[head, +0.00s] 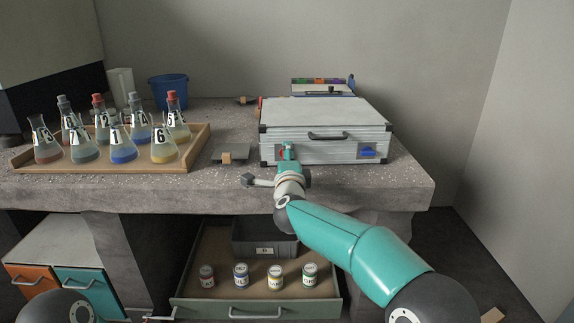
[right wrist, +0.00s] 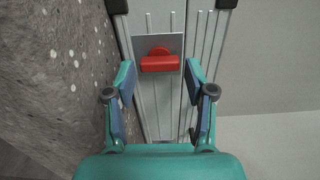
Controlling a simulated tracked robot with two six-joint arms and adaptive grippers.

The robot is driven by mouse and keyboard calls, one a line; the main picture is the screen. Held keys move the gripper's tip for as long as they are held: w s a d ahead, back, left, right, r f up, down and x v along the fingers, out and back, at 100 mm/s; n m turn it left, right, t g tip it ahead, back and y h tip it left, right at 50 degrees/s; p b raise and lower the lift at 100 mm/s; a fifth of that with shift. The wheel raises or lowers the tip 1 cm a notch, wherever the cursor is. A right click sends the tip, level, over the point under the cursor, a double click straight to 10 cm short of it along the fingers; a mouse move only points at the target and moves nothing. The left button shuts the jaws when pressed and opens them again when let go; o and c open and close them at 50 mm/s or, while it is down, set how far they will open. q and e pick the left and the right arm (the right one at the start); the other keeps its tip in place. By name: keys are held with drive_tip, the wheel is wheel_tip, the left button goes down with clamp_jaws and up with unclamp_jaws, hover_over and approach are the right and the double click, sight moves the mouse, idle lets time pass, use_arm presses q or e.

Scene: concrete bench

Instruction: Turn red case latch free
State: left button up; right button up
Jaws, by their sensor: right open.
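The grey ribbed case (head: 322,150) lies closed on the bench, with a dark handle on its front. Its red latch (right wrist: 160,62) sits on a metal plate, the bar lying crosswise in the right wrist view. In the head view the red latch (head: 281,154) is partly hidden by my right gripper (head: 288,154). A blue latch (head: 367,153) is at the front's right end. My right gripper (right wrist: 159,76) is open and empty, its fingers on either side of the red latch, seemingly apart from it.
A wooden tray (head: 203,146) with several numbered flasks stands at the left. A blue bucket (head: 168,93) is behind it. Below the bench, an open drawer (head: 210,306) holds several small jars and a dark bin (head: 265,240).

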drive_tip(key=s, duration=0.7)
drive_tip(key=shift+s, duration=0.4)
drive_tip(key=shift+s+d+f, duration=0.1)
